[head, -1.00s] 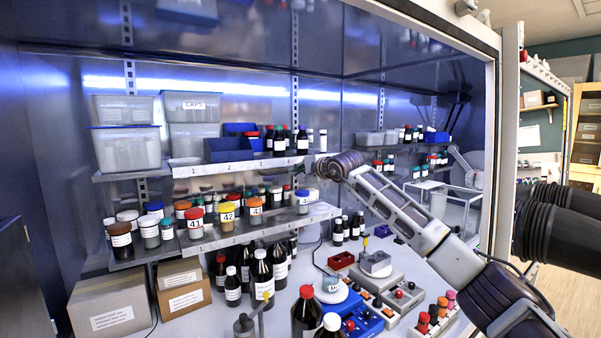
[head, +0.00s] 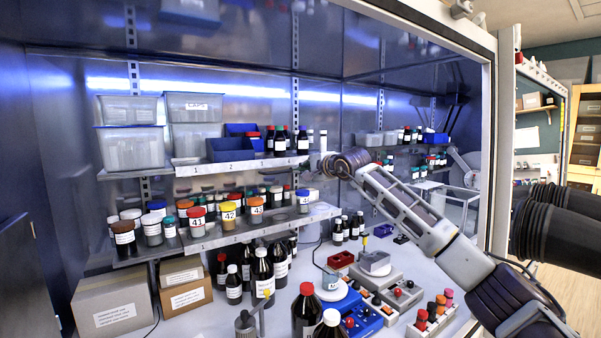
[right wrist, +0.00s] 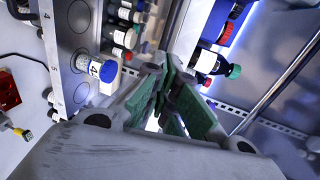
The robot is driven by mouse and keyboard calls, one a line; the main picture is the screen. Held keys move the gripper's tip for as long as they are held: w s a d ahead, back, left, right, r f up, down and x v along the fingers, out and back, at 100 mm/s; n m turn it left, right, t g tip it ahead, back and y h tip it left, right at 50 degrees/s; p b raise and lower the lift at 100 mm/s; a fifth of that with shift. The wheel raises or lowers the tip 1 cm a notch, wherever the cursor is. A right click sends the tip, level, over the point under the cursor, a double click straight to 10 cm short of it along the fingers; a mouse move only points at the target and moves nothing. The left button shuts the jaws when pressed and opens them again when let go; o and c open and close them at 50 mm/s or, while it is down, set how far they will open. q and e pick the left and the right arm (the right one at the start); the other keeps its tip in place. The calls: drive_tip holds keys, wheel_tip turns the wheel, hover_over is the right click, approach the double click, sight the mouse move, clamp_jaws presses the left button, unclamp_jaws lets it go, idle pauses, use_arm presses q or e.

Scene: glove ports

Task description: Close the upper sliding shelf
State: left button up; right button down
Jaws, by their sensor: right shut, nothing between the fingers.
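The upper sliding shelf (head: 240,166) is a metal shelf with a numbered front edge, in the middle left of the head view. Its front face sits farther forward than the shelf section on its left. It carries a blue bin (head: 230,149), clear boxes and dark bottles. My right gripper (head: 314,168) is shut and empty at the shelf's right end; I cannot tell whether it touches. In the right wrist view its green-padded fingers (right wrist: 170,98) lie between the lower shelf's jar and a green-capped bottle (right wrist: 210,62). My left gripper is not in view.
Below is a lower shelf (head: 255,232) with capped jars, including a blue-capped one (head: 303,201) near its right end. Tall dark bottles (head: 262,273) and cardboard boxes (head: 115,302) stand underneath. A red tray (head: 341,260) and devices occupy the bench to the right.

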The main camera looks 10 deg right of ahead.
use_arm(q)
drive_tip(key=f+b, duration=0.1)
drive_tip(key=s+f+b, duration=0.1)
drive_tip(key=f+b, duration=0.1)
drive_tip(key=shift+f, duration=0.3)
use_arm(e)
drive_tip(key=v, duration=1.1)
use_arm(q)
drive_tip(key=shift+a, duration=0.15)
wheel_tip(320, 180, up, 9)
drive_tip(key=p, duration=0.8)
drive_tip(key=shift+p, duration=0.4)
use_arm(e)
wheel_tip(320, 180, up, 9)
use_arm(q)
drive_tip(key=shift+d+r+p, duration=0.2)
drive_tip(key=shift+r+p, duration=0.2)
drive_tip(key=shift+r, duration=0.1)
use_arm(e)
drive_tip(key=shift+r, duration=0.4)
